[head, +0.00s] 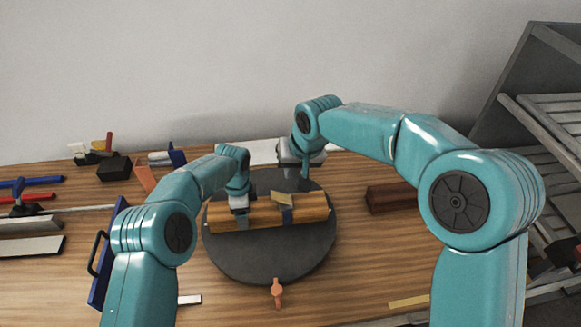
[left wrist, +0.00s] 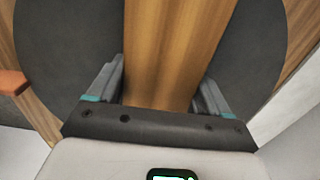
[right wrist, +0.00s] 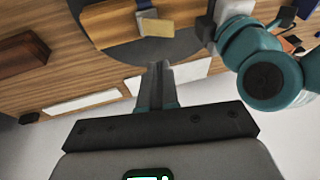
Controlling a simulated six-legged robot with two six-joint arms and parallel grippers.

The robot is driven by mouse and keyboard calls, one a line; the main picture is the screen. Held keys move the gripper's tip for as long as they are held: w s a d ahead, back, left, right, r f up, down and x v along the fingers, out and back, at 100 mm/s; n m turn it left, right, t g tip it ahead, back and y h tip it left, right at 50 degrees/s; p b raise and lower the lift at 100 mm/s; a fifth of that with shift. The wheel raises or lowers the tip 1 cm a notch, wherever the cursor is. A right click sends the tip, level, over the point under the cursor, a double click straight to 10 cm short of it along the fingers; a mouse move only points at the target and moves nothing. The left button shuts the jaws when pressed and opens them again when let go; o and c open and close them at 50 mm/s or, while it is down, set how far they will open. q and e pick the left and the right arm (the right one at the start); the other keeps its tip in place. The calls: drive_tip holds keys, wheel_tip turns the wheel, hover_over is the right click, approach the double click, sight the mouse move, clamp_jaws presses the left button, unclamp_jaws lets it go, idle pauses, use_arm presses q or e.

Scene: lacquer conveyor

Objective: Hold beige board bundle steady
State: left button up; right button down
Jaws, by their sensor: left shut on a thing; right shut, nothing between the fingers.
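The beige board bundle (head: 310,207) lies across a dark round turntable (head: 268,262). My left gripper (head: 240,208) is shut on the bundle left of its middle. In the left wrist view its fingers (left wrist: 162,80) stand on either side of the wood (left wrist: 175,40). A blue-grey band (head: 286,214) crosses the bundle right of that gripper, with a small beige block (head: 281,197) at its top. My right gripper (head: 303,168) is beyond the bundle, over the turntable's far edge. In the right wrist view its fingers (right wrist: 160,85) are together and empty, apart from the bundle (right wrist: 108,22).
A dark brown block (head: 388,198) lies right of the turntable. An orange peg-like piece (head: 277,292) is at its front edge. A blue handled panel (head: 105,258) stands left. Tools crowd the far left, and a grey rack (head: 545,110) rises at right.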

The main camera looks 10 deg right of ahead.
sight(275, 194)
drive_tip(key=x, duration=0.6)
drive_tip(key=s+a+x, duration=0.1)
drive_tip(key=x, duration=0.2)
drive_tip(key=shift+a, duration=0.1)
drive_tip(key=shift+a+f, duration=0.2)
drive_tip(key=shift+f, duration=0.1)
drive_tip(key=a+f, duration=0.2)
drive_tip(key=a, duration=0.1)
drive_tip(key=shift+f, duration=0.2)
drive_tip(key=shift+d, duration=0.1)
